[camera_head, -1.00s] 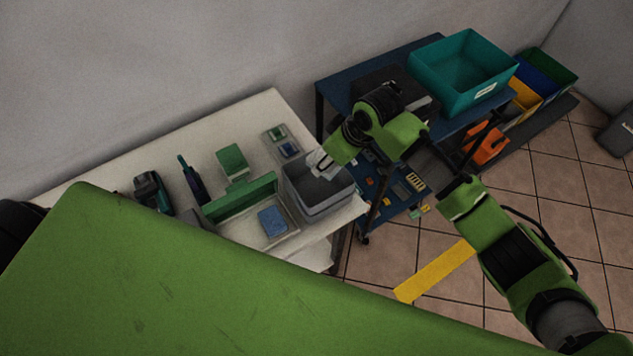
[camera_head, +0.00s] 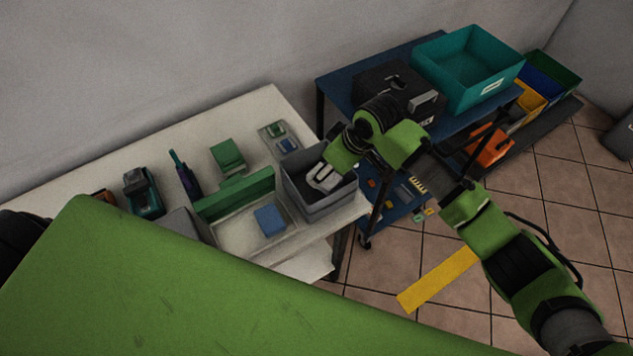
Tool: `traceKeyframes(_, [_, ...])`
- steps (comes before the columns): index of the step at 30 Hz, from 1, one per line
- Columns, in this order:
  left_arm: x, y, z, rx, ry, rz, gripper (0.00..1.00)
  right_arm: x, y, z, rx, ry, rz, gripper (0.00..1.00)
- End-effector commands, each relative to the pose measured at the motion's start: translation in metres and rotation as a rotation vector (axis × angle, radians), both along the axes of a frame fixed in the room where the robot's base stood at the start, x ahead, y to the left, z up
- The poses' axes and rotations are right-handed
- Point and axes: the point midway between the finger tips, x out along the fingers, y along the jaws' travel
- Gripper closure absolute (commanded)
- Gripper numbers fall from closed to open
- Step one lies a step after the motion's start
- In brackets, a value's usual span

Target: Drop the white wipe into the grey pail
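The grey pail (camera_head: 322,210) stands upright on the white table near its right end, with its mouth open upward. The white wipe (camera_head: 322,183) is a small pale patch at the tip of my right gripper (camera_head: 323,174). It is inside the outline of the pail's mouth. The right gripper reaches in from the right and points down into the pail; its fingers look shut on the wipe, though they are small and partly hidden. I cannot tell whether the wipe touches the pail's inside. My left gripper is not in view.
Left of the pail on the white table (camera_head: 94,172) are an open green-lidded case (camera_head: 235,195) with a blue block (camera_head: 270,219), a green box (camera_head: 228,155) and tools. A blue cart (camera_head: 333,88) with a teal bin (camera_head: 466,70) stands to the right.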

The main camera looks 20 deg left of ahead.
Motion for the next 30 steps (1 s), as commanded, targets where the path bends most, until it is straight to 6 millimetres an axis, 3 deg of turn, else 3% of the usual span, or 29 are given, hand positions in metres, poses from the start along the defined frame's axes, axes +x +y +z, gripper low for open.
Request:
traceKeyframes(13, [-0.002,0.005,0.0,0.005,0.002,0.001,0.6,0.0,-0.003,0.009,0.002,-0.002,0.0,0.41])
traceKeyframes(24, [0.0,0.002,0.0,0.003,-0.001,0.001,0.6,-0.009,-0.03,0.077,0.001,-0.004,0.0,0.41])
traceKeyframes(30, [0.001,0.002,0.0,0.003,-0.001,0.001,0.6,-0.014,-0.04,0.103,0.001,-0.001,0.0,0.41])
